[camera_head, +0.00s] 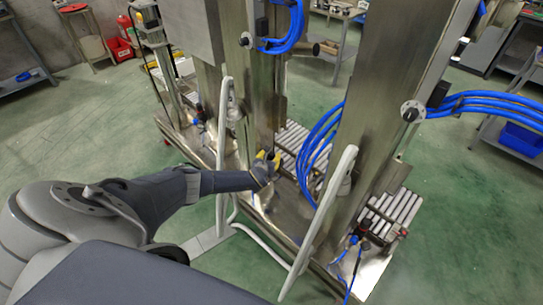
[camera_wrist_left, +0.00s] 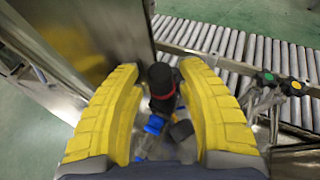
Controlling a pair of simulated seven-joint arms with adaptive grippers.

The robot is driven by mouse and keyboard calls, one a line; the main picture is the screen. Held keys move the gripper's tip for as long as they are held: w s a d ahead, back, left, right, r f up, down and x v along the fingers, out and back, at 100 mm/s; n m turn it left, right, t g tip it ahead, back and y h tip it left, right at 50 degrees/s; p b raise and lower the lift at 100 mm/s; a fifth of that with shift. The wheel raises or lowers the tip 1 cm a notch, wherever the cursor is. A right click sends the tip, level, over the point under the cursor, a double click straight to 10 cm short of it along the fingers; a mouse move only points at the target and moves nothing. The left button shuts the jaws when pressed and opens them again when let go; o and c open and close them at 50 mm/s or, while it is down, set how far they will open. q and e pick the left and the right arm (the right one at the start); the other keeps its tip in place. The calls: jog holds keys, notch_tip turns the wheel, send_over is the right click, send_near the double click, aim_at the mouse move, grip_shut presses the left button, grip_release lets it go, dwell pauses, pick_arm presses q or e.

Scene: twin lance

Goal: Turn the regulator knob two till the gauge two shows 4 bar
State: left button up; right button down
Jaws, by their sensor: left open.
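My left gripper (camera_head: 266,160) reaches in from the left beside the middle steel column. In the left wrist view its yellow fingers (camera_wrist_left: 160,72) are open, one on each side of a black knob (camera_wrist_left: 163,88) with a red band. The knob stands between the fingers with gaps on both sides. A blue fitting (camera_wrist_left: 154,124) and a dark block lie just below it. Which numbered knob this is cannot be read. In the head view a round dial (camera_head: 411,112) is on the right column and another dial (camera_head: 245,41) on the middle column; their readings are too small to tell.
Blue hoses (camera_head: 318,150) loop between the columns. White curved handles (camera_head: 322,220) stand in front of the machine. Another knob cluster (camera_head: 362,232) is at the lower right.

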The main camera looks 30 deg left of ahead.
pick_arm(q)
jog(key=shift+w+a+f, duration=0.2)
jog(key=shift+w+f, duration=0.05)
jog(key=shift+w, duration=0.4)
jog(key=shift+o, duration=0.2)
